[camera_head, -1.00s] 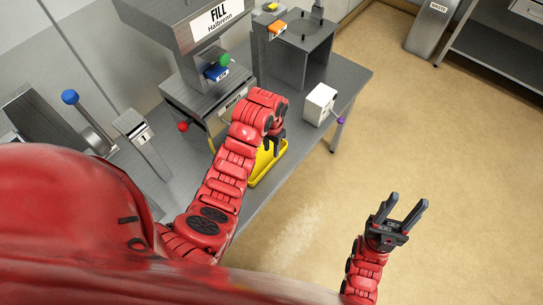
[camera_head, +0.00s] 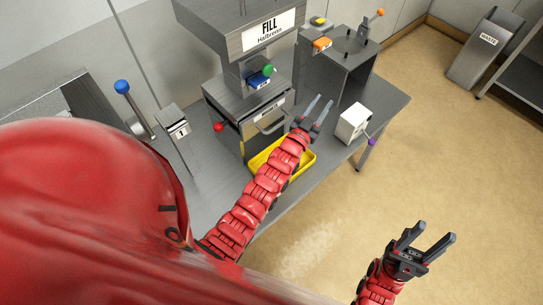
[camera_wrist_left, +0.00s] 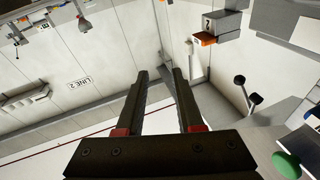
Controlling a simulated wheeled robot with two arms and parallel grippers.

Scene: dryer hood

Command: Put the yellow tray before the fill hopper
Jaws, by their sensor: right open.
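The yellow tray (camera_head: 304,164) sits on the steel table in front of the fill hopper (camera_head: 243,105), which carries the FILL sign. My left forearm crosses over the tray and hides part of it. My left gripper (camera_head: 317,110) is raised beyond the tray, open and empty, pointing up and away from it. In the left wrist view its two fingers (camera_wrist_left: 160,85) are apart with nothing between them. My right gripper (camera_head: 431,241) is open and empty over the floor, right of the table.
A white box (camera_head: 352,122) with a purple knob stands near the table's right edge. A red knob (camera_head: 219,126) and a green knob (camera_head: 269,70) are on the hopper. A blue-topped lever (camera_head: 122,87) stands to the left.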

